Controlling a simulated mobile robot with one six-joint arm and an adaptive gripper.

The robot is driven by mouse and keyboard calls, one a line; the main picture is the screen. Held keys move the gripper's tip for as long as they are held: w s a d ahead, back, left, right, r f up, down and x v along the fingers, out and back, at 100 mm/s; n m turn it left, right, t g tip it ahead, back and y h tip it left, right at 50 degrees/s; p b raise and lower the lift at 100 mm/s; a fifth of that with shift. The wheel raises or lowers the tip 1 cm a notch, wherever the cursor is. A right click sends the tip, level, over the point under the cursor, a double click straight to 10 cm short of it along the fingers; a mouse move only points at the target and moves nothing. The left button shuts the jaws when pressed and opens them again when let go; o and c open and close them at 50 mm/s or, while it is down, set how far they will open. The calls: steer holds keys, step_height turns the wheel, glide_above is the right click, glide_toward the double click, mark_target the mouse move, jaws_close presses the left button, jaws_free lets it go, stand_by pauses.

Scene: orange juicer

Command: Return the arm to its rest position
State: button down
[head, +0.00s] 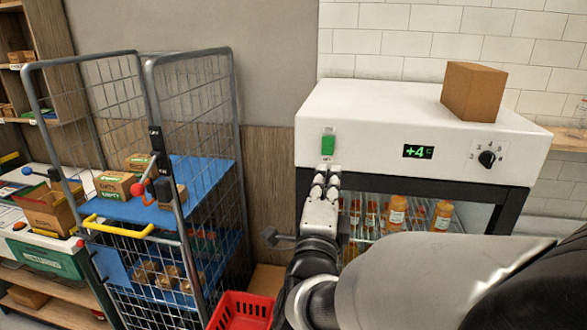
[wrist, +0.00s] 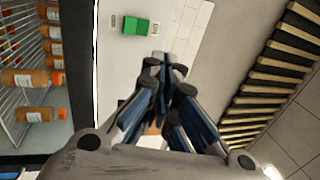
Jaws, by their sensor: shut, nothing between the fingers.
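My gripper (head: 328,172) is shut and empty in the head view. It is just below a green switch (head: 328,145) on the white front of the cooler (head: 385,115). In the wrist view my gripper (wrist: 165,62) has its fingers together, and the green switch (wrist: 135,26) shows beyond and left of the fingertips. I cannot tell whether the fingertips touch the cooler front. My arm reaches in from the lower right of the head view and covers part of the cooler's open front.
Bottles with orange caps (head: 442,215) stand inside the cooler. A cardboard box (head: 473,92) sits on its top, and a dial (head: 487,158) is on its front. A wire cage trolley (head: 228,120) stands to the left. A red basket (head: 242,310) is low, left of my arm.

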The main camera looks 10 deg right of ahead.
steer(key=s+a+f+n+g+y+b, duration=0.35)
steer(key=s+f+n+g+y, duration=0.4)
steer(key=f+n, duration=0.45)
steer(key=s+d+f+n+g, duration=0.1)
steer(key=s+f+n+g, duration=0.1)
steer(key=s, duration=0.5)
steer(key=s+d+f+n+g+b, duration=0.1)
steer(key=s+d+f+n+g, duration=0.1)
steer(key=s, duration=0.5)
steer(key=s+d+f+n+g, duration=0.1)
steer(key=s+f+n+g, duration=0.3)
steer(key=s, duration=0.3)
steer(key=shift+d+f+n+h+b, duration=0.35)
steer(key=shift+d+f+n+h, duration=0.15)
steer(key=shift+n, duration=0.3)
steer(key=c, duration=2.4)
jaws_free()
steer(key=shift+a, duration=0.1)
